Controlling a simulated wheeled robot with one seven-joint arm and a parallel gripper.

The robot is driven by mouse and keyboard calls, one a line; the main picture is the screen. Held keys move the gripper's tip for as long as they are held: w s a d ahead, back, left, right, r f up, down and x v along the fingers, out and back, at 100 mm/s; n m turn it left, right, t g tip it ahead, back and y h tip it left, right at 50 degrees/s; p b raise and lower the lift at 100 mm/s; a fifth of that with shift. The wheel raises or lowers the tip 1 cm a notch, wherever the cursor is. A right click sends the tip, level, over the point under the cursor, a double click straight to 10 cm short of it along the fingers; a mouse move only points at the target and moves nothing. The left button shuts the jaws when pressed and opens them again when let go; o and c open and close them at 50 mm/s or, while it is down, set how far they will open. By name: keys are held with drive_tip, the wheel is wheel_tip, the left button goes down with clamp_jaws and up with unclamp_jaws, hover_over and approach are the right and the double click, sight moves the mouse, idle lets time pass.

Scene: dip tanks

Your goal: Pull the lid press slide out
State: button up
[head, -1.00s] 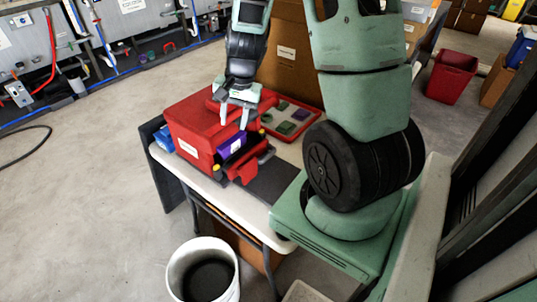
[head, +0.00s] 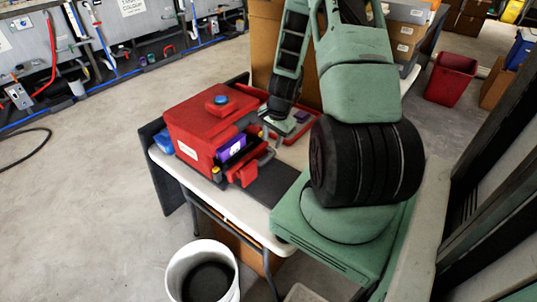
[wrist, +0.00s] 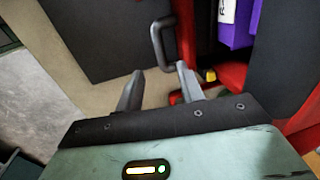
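The lid press is a red box-shaped machine (head: 195,128) on the table, with a blue button on top. A purple block (head: 230,149) with a white label sits in its open front; the block also shows at the top right of the wrist view (wrist: 240,22). A grey bar handle (wrist: 163,42) stands out from the red part in the wrist view, just beyond my fingertips. My gripper (wrist: 158,80) is open and empty, its fingers apart and short of the handle. In the head view my gripper (head: 272,133) is low at the press's right side.
A dark mat (head: 272,183) lies on the white table beside the press. A red-rimmed tray (head: 292,137) with small coloured pieces is behind my gripper. A white bucket (head: 202,272) stands on the floor in front; a brown box is behind the table.

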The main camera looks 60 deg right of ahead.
sight(268, 157)
drive_tip(key=f, duration=0.2)
drive_tip(key=w+f, duration=0.1)
drive_tip(key=f, duration=0.2)
drive_tip(key=f+p, duration=0.1)
drive_tip(key=f, duration=0.2)
drive_tip(key=shift+w+f, duration=0.15)
drive_tip(key=shift+w, duration=0.15)
clamp_jaws()
